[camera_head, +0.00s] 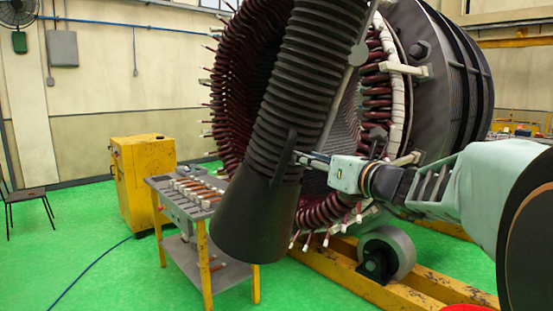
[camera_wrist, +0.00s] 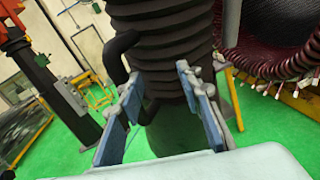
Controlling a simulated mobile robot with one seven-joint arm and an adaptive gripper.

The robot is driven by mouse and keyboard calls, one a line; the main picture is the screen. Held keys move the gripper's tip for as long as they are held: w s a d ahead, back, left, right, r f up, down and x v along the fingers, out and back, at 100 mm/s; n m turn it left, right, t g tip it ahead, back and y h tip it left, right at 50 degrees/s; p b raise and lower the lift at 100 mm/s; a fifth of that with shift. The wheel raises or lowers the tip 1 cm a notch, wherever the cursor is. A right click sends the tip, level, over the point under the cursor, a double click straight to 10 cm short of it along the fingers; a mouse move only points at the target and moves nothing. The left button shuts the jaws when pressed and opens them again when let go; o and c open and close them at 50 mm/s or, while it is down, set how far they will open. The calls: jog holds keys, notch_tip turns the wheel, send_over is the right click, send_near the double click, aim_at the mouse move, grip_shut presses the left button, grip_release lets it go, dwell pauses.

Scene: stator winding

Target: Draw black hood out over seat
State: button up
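The black hood (camera_head: 250,220) is a flared cone at the lower end of a thick ribbed black hose (camera_head: 300,80), hanging tilted in front of the stator. A black bar handle (camera_head: 287,160) sits on its side. My gripper (camera_head: 303,158) is at this handle, reaching in from the right. In the wrist view my gripper (camera_wrist: 160,82) has its blue fingers apart. The curved handle (camera_wrist: 121,48) passes behind the left finger, and its lower end shows between the fingers. I cannot tell whether they touch. The hood also shows there (camera_wrist: 180,135).
The large stator (camera_head: 420,50) with red-brown coils stands close behind the hose. A grey-topped work table (camera_head: 185,203) with parts lies left of the hood, with a yellow cabinet (camera_head: 145,180) behind. A chair (camera_head: 28,197) stands far left. Green floor at front left is open.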

grip_shut()
jog(key=shift+o, duration=0.3)
grip_release()
send_near(299, 114)
jog(key=x, duration=0.2)
jog(key=f+x, duration=0.1)
jog(key=x, duration=0.2)
jog(key=shift+a, duration=0.1)
jog(key=shift+w+r, duration=0.1)
jog(key=shift+r, duration=0.5)
